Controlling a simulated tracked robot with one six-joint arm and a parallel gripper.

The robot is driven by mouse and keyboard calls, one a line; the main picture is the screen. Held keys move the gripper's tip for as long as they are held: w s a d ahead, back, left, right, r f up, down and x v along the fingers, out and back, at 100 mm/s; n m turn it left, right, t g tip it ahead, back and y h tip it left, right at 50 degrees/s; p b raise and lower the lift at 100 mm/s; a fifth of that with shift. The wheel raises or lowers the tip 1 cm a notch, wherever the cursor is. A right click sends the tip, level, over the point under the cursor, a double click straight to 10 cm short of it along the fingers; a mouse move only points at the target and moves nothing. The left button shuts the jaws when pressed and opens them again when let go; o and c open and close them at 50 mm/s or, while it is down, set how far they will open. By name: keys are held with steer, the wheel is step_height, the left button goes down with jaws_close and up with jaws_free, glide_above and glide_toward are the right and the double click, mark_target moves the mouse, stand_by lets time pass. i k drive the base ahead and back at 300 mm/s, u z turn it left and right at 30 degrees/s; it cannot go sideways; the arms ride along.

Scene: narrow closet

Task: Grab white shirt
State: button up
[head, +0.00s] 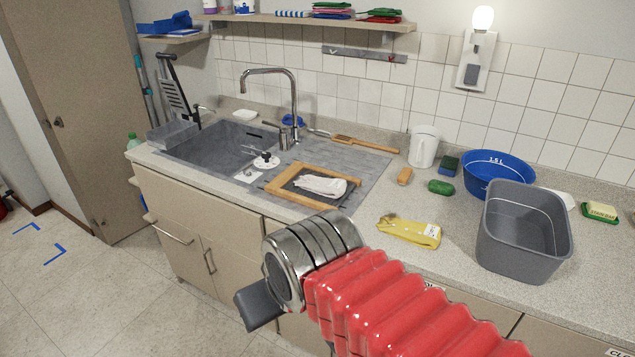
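A small crumpled white cloth item (322,186) lies on a dark board with a wooden frame (290,198), on the drainboard right of the sink. It is the only white cloth I see; I cannot tell whether it is a shirt. My gripper (258,306) is at the end of my red-sleeved arm, in front of the counter and toward the viewer from the cloth. It is apart from the cloth. Only a dark grey part of it shows past the metal wrist, so its opening is hidden.
The sink (215,146) with a tall faucet (293,100) is at left. A yellow packet (409,232), a grey tub (522,240), a blue basin (497,170) and a white jug (423,147) stand on the counter. Floor at left is largely clear.

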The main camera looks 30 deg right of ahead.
mark_target(335, 189)
steer(key=u, duration=0.05)
steer(key=i, duration=0.95)
steer(key=z, duration=0.05)
